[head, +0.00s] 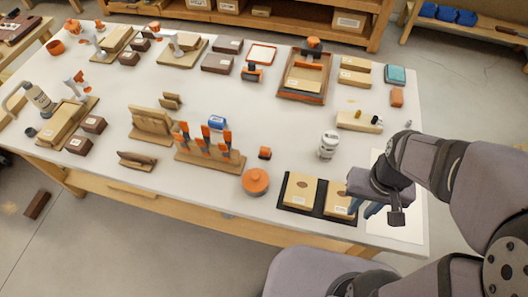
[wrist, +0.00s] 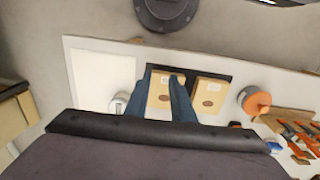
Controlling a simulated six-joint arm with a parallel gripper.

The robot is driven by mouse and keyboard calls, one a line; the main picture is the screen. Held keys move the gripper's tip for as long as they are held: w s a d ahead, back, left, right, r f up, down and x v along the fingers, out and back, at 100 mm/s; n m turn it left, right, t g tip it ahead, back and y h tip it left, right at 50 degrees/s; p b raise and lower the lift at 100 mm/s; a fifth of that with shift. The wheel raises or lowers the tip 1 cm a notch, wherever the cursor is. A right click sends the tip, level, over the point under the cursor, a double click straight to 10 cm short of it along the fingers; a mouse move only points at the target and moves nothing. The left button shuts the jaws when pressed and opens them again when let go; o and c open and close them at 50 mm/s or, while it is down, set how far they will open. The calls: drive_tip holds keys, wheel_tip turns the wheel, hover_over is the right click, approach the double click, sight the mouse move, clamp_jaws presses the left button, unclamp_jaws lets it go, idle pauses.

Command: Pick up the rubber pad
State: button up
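A flat black mat (head: 320,198), likely the rubber pad though I cannot be sure, lies at the table's near right edge. Two light wooden blocks (head: 299,191) rest on it and cover most of it. In the wrist view the mat (wrist: 190,70) shows as a dark strip around the blocks (wrist: 209,92). My gripper (head: 371,209) is above the mat's right end, beside the right block. In the wrist view its two dark blue fingers (wrist: 162,82) are apart, over one block, with nothing seen held between them. Contact cannot be told.
A white sheet (head: 407,222) lies to the right of the mat, partly behind my arm. A white jar (head: 328,145) stands behind it. An orange-lidded pot (head: 255,182) is to the left. A rack with orange-handled tools (head: 209,153) stands farther left. The table's front edge is close.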

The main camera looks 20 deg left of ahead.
drive_tip(key=o, duration=0.5)
drive_tip(key=n+y+p, duration=0.5)
drive_tip(key=n+p, duration=0.2)
drive_tip(key=n, duration=1.1)
hover_over(267, 149)
drive_tip(key=d, duration=0.3)
wheel_tip(267, 149, down, 5)
drive_tip(key=shift+a+f+h+p, duration=0.15)
drive_tip(key=shift+f+p, duration=0.15)
drive_tip(key=shift+f, duration=0.2)
drive_tip(key=shift+a+f+h+p, duration=0.15)
drive_tip(key=shift+f+p, duration=0.1)
drive_tip(key=shift+f, duration=0.25)
drive_tip(key=shift+s+a+f+p, duration=0.1)
drive_tip(key=shift+a+f+p, duration=0.7)
drive_tip(key=shift+f+p, duration=0.3)
drive_tip(key=shift+p+x, duration=0.5)
drive_tip(key=shift+x, duration=0.75)
